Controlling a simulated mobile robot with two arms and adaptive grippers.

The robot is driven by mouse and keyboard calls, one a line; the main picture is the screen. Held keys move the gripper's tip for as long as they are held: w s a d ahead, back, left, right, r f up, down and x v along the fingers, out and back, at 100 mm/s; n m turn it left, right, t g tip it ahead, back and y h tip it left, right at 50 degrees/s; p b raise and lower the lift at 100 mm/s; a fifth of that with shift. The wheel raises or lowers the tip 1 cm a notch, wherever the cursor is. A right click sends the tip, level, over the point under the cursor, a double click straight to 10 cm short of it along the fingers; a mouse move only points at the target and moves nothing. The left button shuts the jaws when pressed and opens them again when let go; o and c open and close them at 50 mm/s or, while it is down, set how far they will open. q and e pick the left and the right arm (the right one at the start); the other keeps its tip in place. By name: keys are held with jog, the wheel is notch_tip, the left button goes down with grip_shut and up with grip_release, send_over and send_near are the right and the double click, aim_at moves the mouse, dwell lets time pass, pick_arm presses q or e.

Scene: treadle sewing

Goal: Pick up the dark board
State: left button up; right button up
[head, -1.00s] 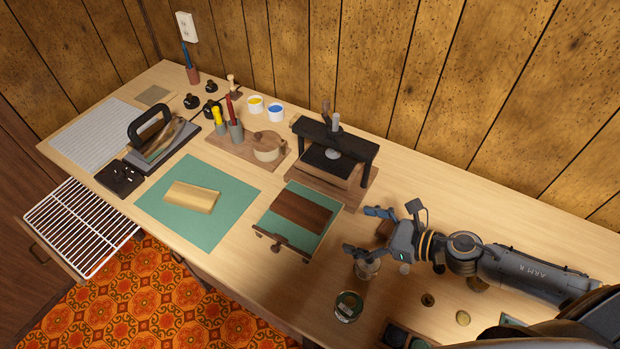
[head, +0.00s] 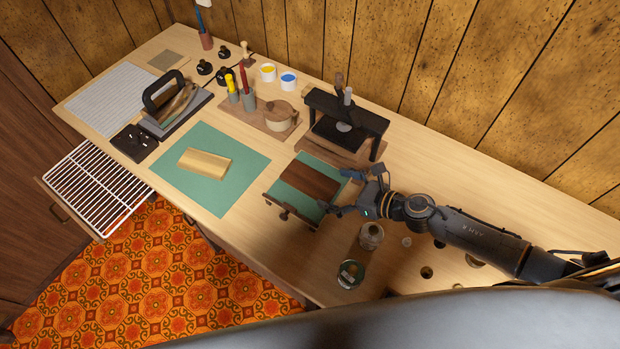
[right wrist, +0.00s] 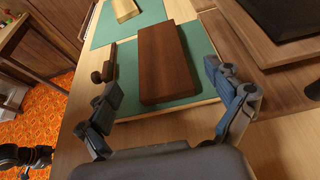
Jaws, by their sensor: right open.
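The dark board (head: 310,180) is a dark brown wooden block lying on a green-topped board (head: 285,195) with a wooden rail at its front edge. My right gripper (head: 347,190) is open and empty at the right side of the dark board. In the right wrist view the dark board (right wrist: 165,62) lies ahead of the open fingers of the right gripper (right wrist: 164,95), between their lines and not touched by them.
A light wood block (head: 205,161) lies on a green mat (head: 222,196) to the left. A small press (head: 345,120) stands behind the dark board. A jar (head: 371,236) and a round tin (head: 350,274) stand near my right gripper, toward the front.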

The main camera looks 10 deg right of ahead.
aim_at(316, 183)
jog(key=x, duration=0.3)
jog(key=shift+w+a+f+p, duration=0.1)
jog(key=shift+w+f+p, duration=0.1)
jog(key=shift+p, duration=0.2)
jog(key=shift+w+a+f, duration=0.3)
jog(key=shift+a, duration=0.1)
jog(key=c, duration=1.3)
pick_arm(q)
jog(key=shift+s+d+r, duration=0.1)
jog(key=shift+s+r, duration=0.35)
jog(key=shift+s, duration=0.25)
pick_arm(e)
jog(key=shift+d+r, duration=0.1)
